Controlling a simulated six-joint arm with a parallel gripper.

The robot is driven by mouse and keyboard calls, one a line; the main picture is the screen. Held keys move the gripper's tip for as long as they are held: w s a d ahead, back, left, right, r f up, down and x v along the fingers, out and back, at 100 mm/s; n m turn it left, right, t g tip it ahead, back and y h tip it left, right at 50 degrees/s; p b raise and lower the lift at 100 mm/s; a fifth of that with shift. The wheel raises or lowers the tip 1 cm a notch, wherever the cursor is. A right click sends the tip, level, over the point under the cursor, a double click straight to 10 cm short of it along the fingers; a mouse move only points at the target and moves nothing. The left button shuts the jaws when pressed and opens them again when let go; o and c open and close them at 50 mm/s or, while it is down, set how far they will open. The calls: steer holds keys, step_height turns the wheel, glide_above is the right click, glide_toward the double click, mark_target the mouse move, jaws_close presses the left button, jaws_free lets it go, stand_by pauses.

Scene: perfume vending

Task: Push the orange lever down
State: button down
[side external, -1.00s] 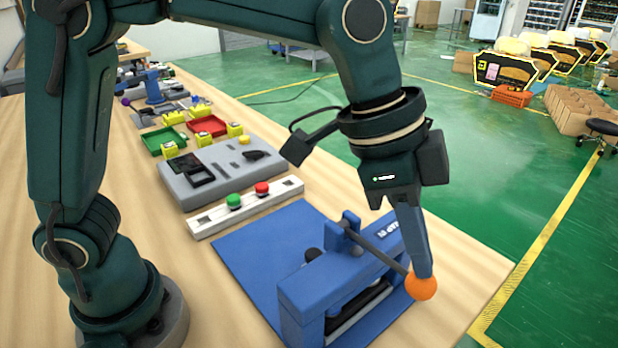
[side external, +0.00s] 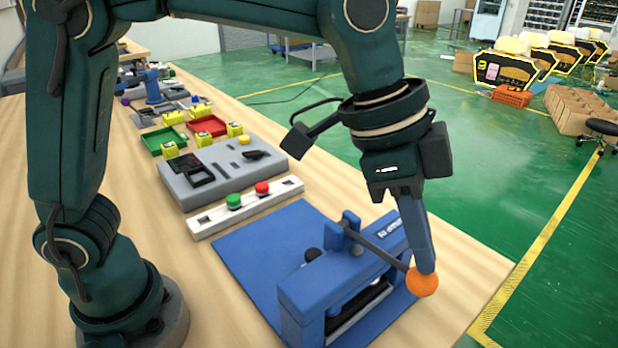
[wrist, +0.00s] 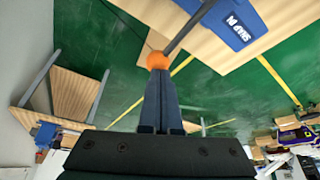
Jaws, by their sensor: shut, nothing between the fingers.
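The orange lever knob (side external: 422,283) sits at the end of a dark grey rod (side external: 378,247), which slopes down to the right from a pivot on the blue press (side external: 310,290). My gripper (side external: 427,271) is shut and points down, with its fingertips at the top of the knob; they appear to touch it. In the wrist view, the two closed fingers (wrist: 159,76) meet the orange knob (wrist: 154,60), with the rod running up to the right. Nothing is held between the fingers. The fingertips hide part of the knob.
A white strip (side external: 245,208) with a green button (side external: 233,201) and a red button (side external: 262,188) lies beside the blue base. A grey fixture (side external: 215,175) and red and green trays stand beyond. The table's right edge is close to the knob.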

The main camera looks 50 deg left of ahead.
step_height(320, 180, up, 10)
steer(key=shift+f, duration=0.25)
stand_by(0.7)
steer(key=s+a+r+n+t+y, duration=0.1)
steer(key=s+a+n, duration=0.15)
steer(key=a, duration=0.35)
steer(key=s+a+r+n+t, duration=0.1)
steer(key=s+a+n+t, duration=0.15)
steer(key=a, duration=0.45)
steer(key=s+a+f+n+y, duration=0.1)
steer(key=s+a+f+n, duration=0.2)
steer(key=f, duration=0.4)
steer(key=s+a+f+n+y, duration=0.2)
steer(key=s+a+f+n, duration=0.1)
steer(key=f, duration=0.3)
steer(key=shift+a+f+n, duration=0.4)
steer(key=shift+a+n, duration=0.1)
steer(key=shift+a, duration=0.05)
